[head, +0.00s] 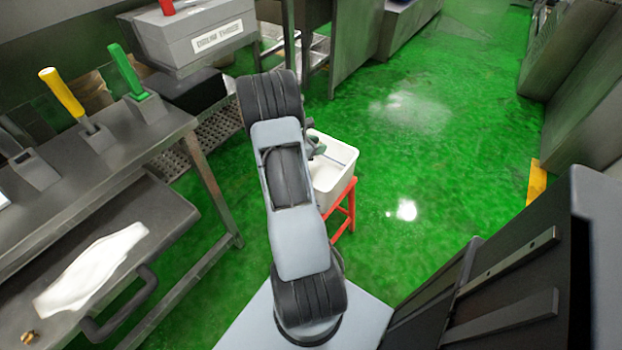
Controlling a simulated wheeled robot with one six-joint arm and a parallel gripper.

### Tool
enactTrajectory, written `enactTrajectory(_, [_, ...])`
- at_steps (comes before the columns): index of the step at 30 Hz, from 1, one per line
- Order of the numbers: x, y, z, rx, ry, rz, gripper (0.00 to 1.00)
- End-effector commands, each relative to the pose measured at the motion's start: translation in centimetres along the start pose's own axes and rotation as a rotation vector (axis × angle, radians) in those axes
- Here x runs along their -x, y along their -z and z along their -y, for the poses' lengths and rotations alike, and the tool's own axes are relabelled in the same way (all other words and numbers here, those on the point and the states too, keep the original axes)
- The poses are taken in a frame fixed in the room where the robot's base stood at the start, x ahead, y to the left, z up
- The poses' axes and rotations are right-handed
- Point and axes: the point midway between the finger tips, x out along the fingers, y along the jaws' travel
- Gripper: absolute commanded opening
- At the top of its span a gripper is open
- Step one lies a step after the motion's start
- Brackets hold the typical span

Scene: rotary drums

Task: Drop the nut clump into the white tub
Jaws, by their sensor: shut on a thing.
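The white tub (336,172) stands on a red stand (341,213) on the green floor, just right of my arm in the head view. My arm covers its left part. My gripper (315,147) shows only in part past the right edge of my arm, over the far left part of the tub. It is shut on the nut clump, which my arm and gripper hide. I cannot tell how high it is above the tub's rim.
A steel bench (95,165) at left carries a yellow-handled tool (62,93) and a green-handled tool (126,72). Below is a dark tray (165,207) with a white sheet (90,270) and a small brown piece (30,338). A grey box (190,35) stands behind.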

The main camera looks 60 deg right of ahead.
Motion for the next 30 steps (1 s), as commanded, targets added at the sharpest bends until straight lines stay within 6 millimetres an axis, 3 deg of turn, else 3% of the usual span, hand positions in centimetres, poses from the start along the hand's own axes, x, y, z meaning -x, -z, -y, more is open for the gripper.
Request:
enactTrajectory(9, [-1.3, 3.2, 0.0, 0.000, -0.001, 0.000, 0.08])
enactTrajectory(19, [-1.4, 3.5, -0.1, -0.001, -0.002, 0.000, 0.08])
enactTrajectory(20, [-1.4, 3.5, -0.1, -0.001, -0.002, 0.000, 0.38])
enactTrajectory(30, [-1.4, 3.5, 0.0, 0.000, -0.002, 0.000, 0.67])
